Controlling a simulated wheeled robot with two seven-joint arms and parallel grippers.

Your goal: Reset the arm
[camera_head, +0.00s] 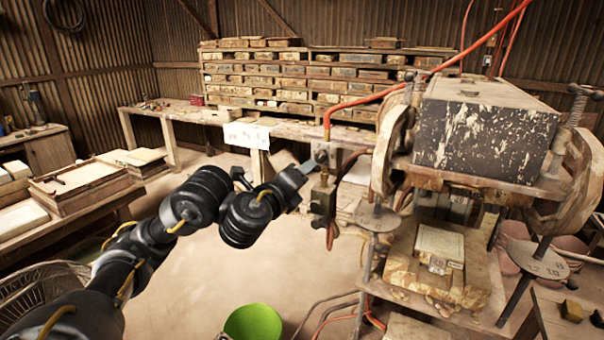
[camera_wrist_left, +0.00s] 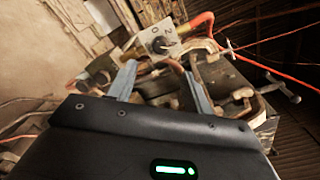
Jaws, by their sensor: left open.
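My left arm reaches in from the left in the head view, and its gripper (camera_head: 312,166) is close to the small valve box (camera_head: 322,198) beside the press. In the left wrist view the two grey fingers (camera_wrist_left: 160,84) are spread apart with nothing between them held. A grey switch box with a round dial marked 0 and 2 (camera_wrist_left: 160,42) shows just beyond the fingertips. I cannot tell whether a finger touches it. The press (camera_head: 487,130) has a paint-spattered dark block on top. A pale tile mould (camera_head: 440,243) sits on its lower bed. My right gripper is not in view.
Orange and red hoses (camera_head: 425,75) run around the press. A green bucket (camera_head: 253,323) stands on the floor in front. A wooden table with trays (camera_head: 85,188) is at left, and shelves of moulds (camera_head: 300,80) line the back. Open floor lies between.

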